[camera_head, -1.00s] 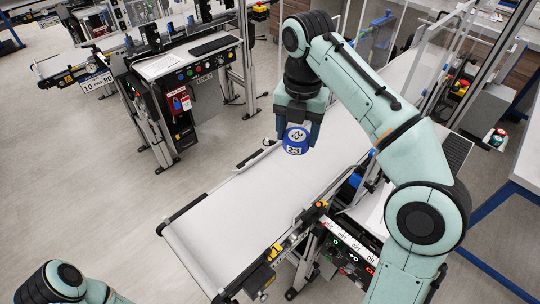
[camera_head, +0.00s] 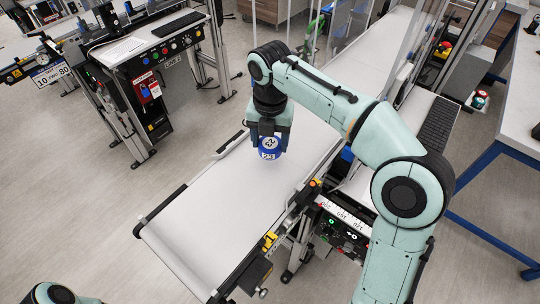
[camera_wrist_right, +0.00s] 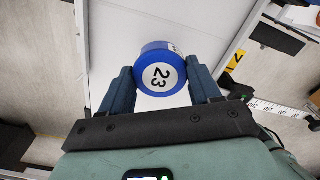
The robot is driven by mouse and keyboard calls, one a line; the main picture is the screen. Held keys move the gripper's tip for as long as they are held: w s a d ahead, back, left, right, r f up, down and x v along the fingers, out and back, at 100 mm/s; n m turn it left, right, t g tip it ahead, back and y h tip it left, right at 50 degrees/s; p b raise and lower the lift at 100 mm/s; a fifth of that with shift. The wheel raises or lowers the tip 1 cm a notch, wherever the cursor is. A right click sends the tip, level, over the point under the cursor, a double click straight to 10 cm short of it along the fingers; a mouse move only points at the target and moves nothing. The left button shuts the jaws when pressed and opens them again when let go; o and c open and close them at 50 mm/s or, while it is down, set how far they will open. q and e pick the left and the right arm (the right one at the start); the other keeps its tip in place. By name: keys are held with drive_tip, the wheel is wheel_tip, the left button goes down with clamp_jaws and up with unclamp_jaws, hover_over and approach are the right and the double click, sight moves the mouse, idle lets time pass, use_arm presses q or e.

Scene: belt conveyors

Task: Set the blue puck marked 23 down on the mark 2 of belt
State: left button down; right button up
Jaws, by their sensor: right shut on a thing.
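The blue puck marked 23 (camera_head: 270,147) has a white round label on top and a white number patch on its side. My right gripper (camera_head: 268,140) is shut on it and holds it over the white belt (camera_head: 205,205). I cannot tell how high the puck is above the belt. A yellow tag with a dark sign, perhaps a 2 (camera_wrist_right: 234,61), shows beside the belt in the right wrist view. My left gripper is not in view.
A control panel with buttons (camera_head: 345,225) stands at the belt's right side. Yellow and orange fittings (camera_head: 270,240) line that edge. Another console (camera_head: 150,60) stands back left. Clear panels (camera_head: 385,45) rise behind the belt. The belt's near part is bare.

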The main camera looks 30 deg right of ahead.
sight(270, 153)
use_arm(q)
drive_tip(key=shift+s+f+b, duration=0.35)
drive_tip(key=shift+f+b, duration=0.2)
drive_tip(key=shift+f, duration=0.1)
use_arm(e)
drive_tip(key=shift+f, duration=2.35)
drive_tip(key=shift+f, duration=0.1)
drive_tip(key=shift+f, duration=0.15)
drive_tip(key=o, duration=1.1)
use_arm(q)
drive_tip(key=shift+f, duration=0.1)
use_arm(e)
wheel_tip(270, 153, up, 12)
drive_tip(key=p, duration=0.3)
drive_tip(key=shift+r, duration=0.25)
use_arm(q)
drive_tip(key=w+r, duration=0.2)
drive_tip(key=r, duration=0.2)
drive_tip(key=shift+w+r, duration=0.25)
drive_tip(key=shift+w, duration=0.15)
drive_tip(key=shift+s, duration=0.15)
